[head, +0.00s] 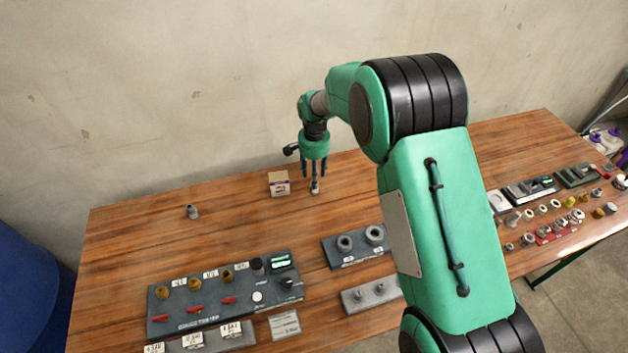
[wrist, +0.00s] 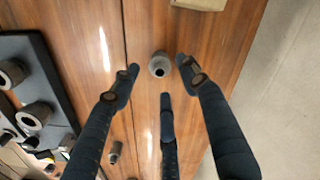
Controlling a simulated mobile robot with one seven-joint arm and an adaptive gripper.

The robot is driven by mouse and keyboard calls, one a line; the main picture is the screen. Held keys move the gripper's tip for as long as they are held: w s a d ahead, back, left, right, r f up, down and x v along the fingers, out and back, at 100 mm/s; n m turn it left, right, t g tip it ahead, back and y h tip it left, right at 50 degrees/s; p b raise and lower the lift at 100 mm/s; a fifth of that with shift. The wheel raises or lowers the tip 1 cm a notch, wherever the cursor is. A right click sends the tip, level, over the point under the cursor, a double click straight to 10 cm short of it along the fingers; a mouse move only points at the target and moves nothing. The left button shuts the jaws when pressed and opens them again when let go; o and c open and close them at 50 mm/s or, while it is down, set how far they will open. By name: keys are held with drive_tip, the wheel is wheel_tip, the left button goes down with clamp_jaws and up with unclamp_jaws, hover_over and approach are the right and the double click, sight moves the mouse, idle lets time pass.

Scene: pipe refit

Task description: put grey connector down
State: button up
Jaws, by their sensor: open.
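A grey connector (head: 314,187), a short round piece with an opening in its top, appears to stand upright on the wooden table right below my gripper (head: 314,176). In the wrist view the connector (wrist: 158,65) sits among the spread fingertips of my gripper (wrist: 160,80), with bare space between it and the fingers. The gripper points straight down, is open and holds nothing. A second small grey piece (head: 192,211) stands alone on the left part of the table.
A small cardboard box (head: 279,184) stands just left of the gripper. A dark block with grey rings (head: 345,243) and a panel with valves and knobs (head: 225,290) lie nearer the front. Several fittings crowd the right end. The back left of the table is mostly clear.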

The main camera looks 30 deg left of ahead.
drive_tip(key=shift+r+p, duration=0.55)
drive_tip(key=shift+r, duration=2.55)
